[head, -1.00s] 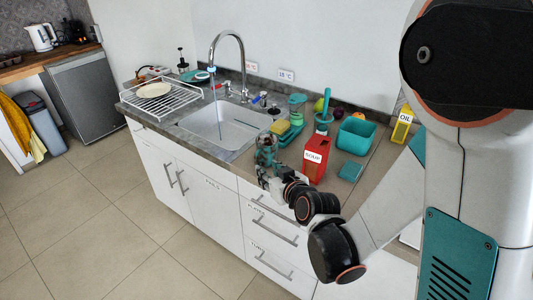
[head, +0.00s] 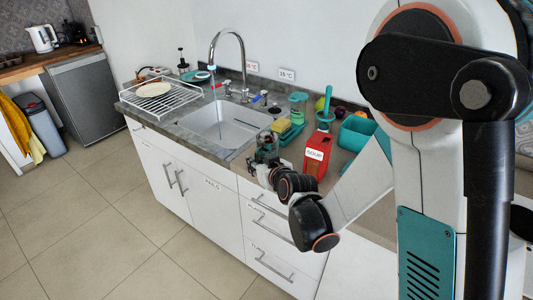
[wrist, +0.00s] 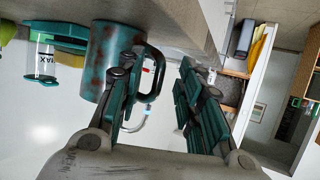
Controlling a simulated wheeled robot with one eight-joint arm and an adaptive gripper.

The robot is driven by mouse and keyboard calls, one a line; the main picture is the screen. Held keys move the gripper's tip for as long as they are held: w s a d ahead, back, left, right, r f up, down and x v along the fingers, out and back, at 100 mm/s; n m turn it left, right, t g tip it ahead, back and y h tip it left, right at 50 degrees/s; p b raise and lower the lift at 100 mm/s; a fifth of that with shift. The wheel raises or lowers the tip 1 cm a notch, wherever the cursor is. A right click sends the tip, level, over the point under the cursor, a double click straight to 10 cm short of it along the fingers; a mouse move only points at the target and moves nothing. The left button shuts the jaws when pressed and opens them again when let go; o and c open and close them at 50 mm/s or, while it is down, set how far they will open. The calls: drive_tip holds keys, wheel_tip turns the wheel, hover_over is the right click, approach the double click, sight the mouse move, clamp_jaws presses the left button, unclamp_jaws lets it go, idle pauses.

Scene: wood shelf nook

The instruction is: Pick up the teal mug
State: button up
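The teal mug (wrist: 101,62) with rusty brown blotches is large in the left half of the wrist view, which is turned over. Its dark handle (wrist: 157,72) points toward the space between my fingers. My gripper (wrist: 163,65) is open, with one finger overlapping the mug's side and handle in the picture and the other apart on the right. I cannot tell whether a finger touches the mug. In the head view my gripper (head: 262,172) is at the counter's front edge, right of the sink, and the mug (head: 268,144) shows small beside it, partly hidden.
A red soup box (head: 316,158) stands close right of my gripper. A yellow sponge (head: 281,125), a clear teal-topped container (head: 298,106) and a teal bin (head: 355,133) stand behind. The sink (head: 222,122) and dish rack (head: 160,97) are left.

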clamp_jaws()
drive_tip(key=shift+r, duration=0.1)
